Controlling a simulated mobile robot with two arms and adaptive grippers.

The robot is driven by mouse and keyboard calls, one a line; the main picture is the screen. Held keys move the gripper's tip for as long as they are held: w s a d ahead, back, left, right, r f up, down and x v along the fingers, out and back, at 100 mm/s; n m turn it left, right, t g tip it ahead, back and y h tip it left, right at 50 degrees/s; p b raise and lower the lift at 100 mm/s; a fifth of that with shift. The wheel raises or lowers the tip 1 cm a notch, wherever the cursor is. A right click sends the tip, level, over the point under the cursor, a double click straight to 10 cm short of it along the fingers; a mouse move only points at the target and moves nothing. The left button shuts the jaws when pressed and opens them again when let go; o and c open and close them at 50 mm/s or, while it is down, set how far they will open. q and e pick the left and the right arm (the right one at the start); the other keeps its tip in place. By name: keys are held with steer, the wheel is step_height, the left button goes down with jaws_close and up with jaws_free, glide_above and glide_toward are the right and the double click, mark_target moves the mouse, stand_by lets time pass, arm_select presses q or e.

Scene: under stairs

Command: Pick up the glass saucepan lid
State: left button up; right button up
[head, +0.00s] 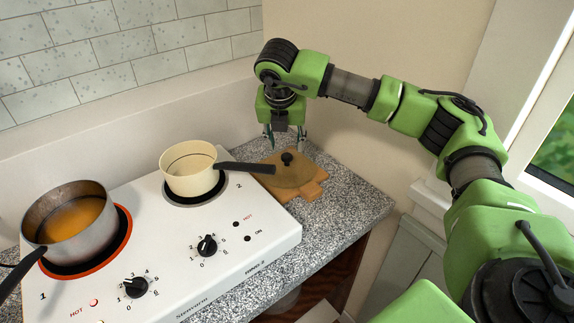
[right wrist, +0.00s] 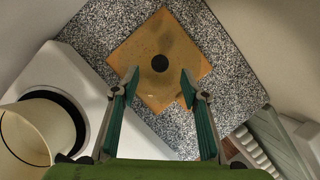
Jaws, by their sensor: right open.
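The glass saucepan lid (head: 290,172) lies on a wooden board (head: 312,190) on the granite counter, right of the stove. Its round black knob (head: 287,158) points up. In the right wrist view the knob (right wrist: 160,63) shows over the board, and the clear glass is hard to make out. My right gripper (head: 286,142) points down above the lid. It is open and empty, and in the right wrist view its fingertips (right wrist: 159,82) stand on either side, a little below the knob. My left gripper is not in view.
A white two-burner stove (head: 185,245) fills the left. A cream saucepan (head: 190,170) stands on its rear burner, its dark handle reaching towards the board. A steel pot (head: 68,215) with orange contents stands on the other burner. Walls close in behind the counter (head: 350,205).

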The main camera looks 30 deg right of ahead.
mark_target(287, 155)
steer(key=p+x, duration=0.2)
steer(key=x, duration=0.2)
steer(key=shift+d+f, duration=0.1)
steer(key=shift+f, duration=0.25)
steer(key=shift+w+d+f, duration=0.1)
steer(key=shift+w+f, duration=0.05)
steer(key=shift+f, duration=0.3)
jaws_close()
